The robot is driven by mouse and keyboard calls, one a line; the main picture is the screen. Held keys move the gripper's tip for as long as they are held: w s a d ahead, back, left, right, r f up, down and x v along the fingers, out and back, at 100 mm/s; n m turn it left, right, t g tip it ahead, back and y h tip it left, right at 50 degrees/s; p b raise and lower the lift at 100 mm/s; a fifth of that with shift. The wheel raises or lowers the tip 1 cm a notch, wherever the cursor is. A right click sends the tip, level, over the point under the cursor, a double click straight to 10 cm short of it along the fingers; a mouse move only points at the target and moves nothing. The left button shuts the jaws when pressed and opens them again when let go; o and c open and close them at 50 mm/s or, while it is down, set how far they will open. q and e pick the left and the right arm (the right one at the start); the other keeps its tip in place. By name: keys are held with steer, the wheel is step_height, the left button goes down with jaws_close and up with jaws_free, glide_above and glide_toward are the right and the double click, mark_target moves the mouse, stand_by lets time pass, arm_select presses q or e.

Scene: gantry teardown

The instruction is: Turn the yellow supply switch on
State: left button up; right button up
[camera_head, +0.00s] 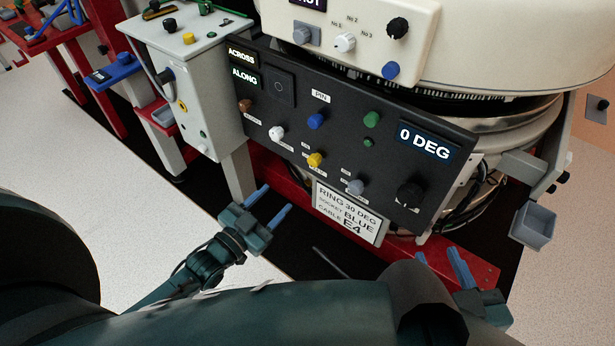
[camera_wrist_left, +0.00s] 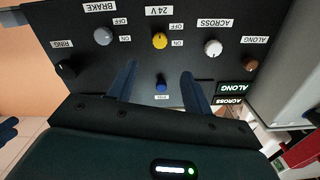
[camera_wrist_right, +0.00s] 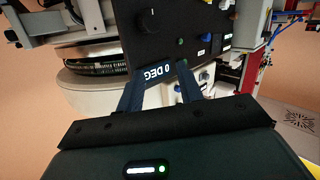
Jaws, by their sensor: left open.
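The yellow switch (camera_head: 315,159) is on the lower row of the black control panel (camera_head: 345,125). In the left wrist view, the yellow switch (camera_wrist_left: 159,41) appears upside down beside a 24 V label, with OFF and ON marks. I cannot tell which mark it points to. My left gripper (camera_head: 277,198) is open and empty, below and left of the switch and apart from it. In the left wrist view its fingers (camera_wrist_left: 159,72) spread below the switch, with the blue knob (camera_wrist_left: 161,86) between them. My right gripper (camera_head: 438,254) is open and empty, below the panel's right side.
White (camera_head: 277,132) and grey (camera_head: 355,187) knobs flank the yellow switch. A black dial (camera_head: 409,195) is at the right. A white sign (camera_head: 347,213) hangs below the panel. A grey box (camera_head: 187,85) stands left, and a grey bin (camera_head: 533,224) is right.

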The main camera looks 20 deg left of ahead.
mark_target(311, 163)
arm_select(q)
steer(key=b+x, duration=0.3)
steer(key=x, duration=0.9)
steer(key=shift+w+f, duration=0.1)
steer(key=shift+f, duration=0.05)
steer(key=shift+w+d, duration=0.2)
steer(key=shift+w, duration=0.3)
arm_select(e)
steer(key=shift+a+r+n+t+y, duration=0.1)
steer(key=shift+a+n+t+y, duration=0.55)
steer(key=shift+n+t+y, duration=0.35)
arm_select(q)
steer(key=shift+c, duration=0.4)
steer(key=c, duration=0.9)
